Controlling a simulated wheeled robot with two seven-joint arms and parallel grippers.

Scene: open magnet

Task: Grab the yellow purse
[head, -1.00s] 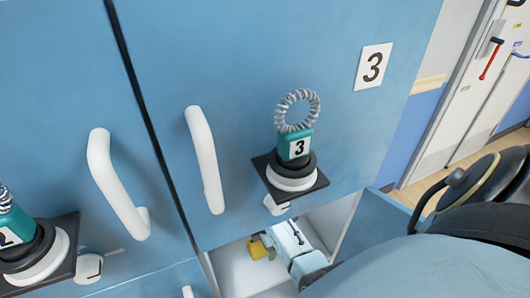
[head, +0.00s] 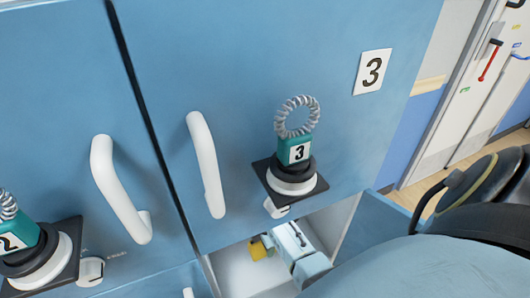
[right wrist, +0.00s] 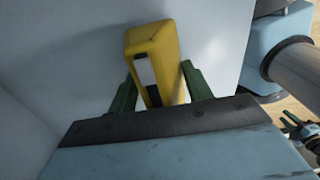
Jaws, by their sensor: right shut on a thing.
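The yellow purse (right wrist: 160,55) is a small yellow block-like thing with a pale patch on its side. In the right wrist view my right gripper (right wrist: 160,92) has its green fingers on either side of the purse and is shut on it. In the head view the purse (head: 258,249) shows as a small yellow patch inside the open white compartment, at the end of my right gripper (head: 268,242). Part of the purse is hidden behind the gripper there.
Blue locker doors with white handles (head: 206,165) fill the head view. A teal tag marked 3 (head: 296,150) sits on a round black and white lock. The open compartment's white wall (head: 342,225) is close beside my right arm. A floor and door lie at far right.

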